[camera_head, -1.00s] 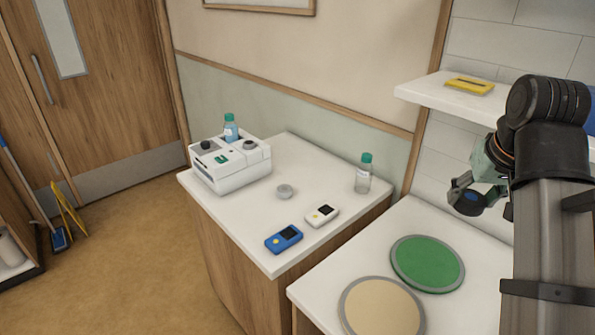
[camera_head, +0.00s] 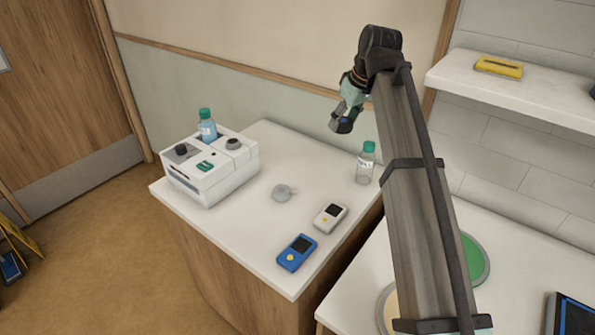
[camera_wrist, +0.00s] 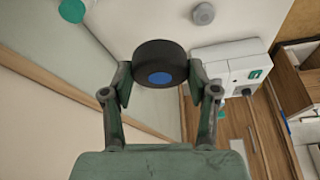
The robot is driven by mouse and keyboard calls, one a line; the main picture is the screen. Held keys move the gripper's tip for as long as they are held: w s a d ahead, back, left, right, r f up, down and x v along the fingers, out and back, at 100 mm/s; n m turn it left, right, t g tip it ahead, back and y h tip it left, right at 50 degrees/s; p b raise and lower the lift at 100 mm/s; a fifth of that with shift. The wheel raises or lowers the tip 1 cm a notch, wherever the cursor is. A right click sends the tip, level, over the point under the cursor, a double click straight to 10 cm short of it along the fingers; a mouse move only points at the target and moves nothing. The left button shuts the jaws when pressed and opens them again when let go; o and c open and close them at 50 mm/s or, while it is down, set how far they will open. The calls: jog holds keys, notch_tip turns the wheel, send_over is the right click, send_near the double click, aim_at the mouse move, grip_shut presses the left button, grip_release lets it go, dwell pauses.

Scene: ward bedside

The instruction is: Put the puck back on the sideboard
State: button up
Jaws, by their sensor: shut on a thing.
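The puck (camera_wrist: 158,62) is black and round with a blue spot on its face. My gripper (camera_wrist: 156,85) is shut on it, a finger on each side, in the wrist view. In the head view my gripper (camera_head: 343,122) holds the puck in the air above the back right part of the sideboard (camera_head: 248,237), left of the clear bottle. The sideboard has a white top and wooden sides. The puck is small and dark in the head view.
On the sideboard stand a white machine (camera_head: 208,168) with a blue bottle (camera_head: 207,127), a small grey knob-like piece (camera_head: 282,193), a white meter (camera_head: 330,217), a blue meter (camera_head: 297,252) and a clear bottle (camera_head: 366,163). A shelf (camera_head: 520,90) is at right. The sideboard's middle has bare room.

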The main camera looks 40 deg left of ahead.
jog(key=w+a+f+n+g, duration=0.1)
jog(key=w+a+f+n, duration=0.15)
jog(key=a, duration=0.55)
jog(key=w+a+f+n+g, duration=0.1)
jog(key=a+f+n, duration=0.2)
jog(key=a, duration=0.4)
jog(key=p, duration=0.5)
send_near(302, 174)
jog(key=x, duration=0.6)
jog(key=shift+a, duration=0.15)
jog(key=shift+f, duration=0.2)
jog(key=o, duration=1.6)
jog(key=shift+c, duration=0.2)
jog(key=shift+r, duration=0.1)
